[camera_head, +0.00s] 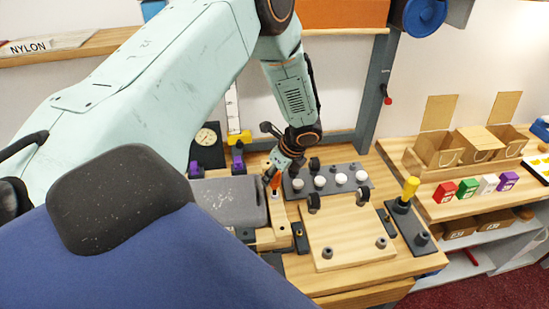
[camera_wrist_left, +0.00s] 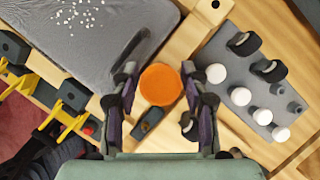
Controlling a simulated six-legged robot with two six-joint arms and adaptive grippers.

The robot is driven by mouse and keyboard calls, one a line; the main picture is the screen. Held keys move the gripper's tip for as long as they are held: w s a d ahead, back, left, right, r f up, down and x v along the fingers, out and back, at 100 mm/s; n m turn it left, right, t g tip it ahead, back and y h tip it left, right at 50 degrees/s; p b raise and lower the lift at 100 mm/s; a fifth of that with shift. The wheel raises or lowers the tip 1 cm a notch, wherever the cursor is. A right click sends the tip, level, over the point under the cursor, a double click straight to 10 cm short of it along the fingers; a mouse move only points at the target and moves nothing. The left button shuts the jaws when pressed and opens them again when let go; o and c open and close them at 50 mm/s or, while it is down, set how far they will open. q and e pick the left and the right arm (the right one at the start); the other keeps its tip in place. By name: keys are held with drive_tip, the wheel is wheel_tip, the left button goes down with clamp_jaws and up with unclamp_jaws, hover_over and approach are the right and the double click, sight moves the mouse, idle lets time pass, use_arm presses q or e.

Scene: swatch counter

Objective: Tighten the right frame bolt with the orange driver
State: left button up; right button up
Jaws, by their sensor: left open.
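The orange driver (camera_head: 275,182) stands upright near the grey block, mostly hidden by my gripper in the head view. In the left wrist view its round orange top (camera_wrist_left: 160,85) shows from above, between my fingers. My left gripper (camera_wrist_left: 163,98) is open, with a finger on either side of the driver and gaps visible beside it. It also shows in the head view (camera_head: 280,170). The wooden board (camera_head: 345,225) has a grey right bolt (camera_head: 381,243) and a grey left bolt (camera_head: 327,253) near its front edge. My right gripper is out of view.
A yellow-handled tool (camera_head: 410,188) stands in a dark holder right of the board. A grey rack with several white knobs (camera_head: 341,178) lies behind the board. A grey block (camera_head: 225,205) is left of the driver. Small coloured boxes (camera_head: 467,188) sit on the right shelf.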

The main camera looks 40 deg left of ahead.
use_arm(q)
drive_tip(key=n+g, duration=0.1)
drive_tip(key=n, duration=0.1)
drive_tip(key=shift+n, duration=0.4)
drive_tip(key=n+g+b, duration=0.1)
drive_tip(key=n, duration=0.1)
drive_tip(key=n+h+b, duration=0.1)
drive_tip(key=n, duration=0.1)
drive_tip(key=shift+w+f+n+g, duration=0.15)
drive_tip(key=shift+n+g, duration=0.15)
drive_tip(key=shift+g, duration=0.1)
drive_tip(key=n+g+h+b, duration=0.1)
drive_tip(key=n, duration=0.2)
drive_tip(key=shift+n, duration=0.4)
drive_tip(key=n+h+b, duration=0.1)
drive_tip(key=n, duration=0.2)
drive_tip(key=shift+n+g, duration=0.3)
drive_tip(key=shift+r, duration=0.2)
drive_tip(key=shift+c, duration=0.5)
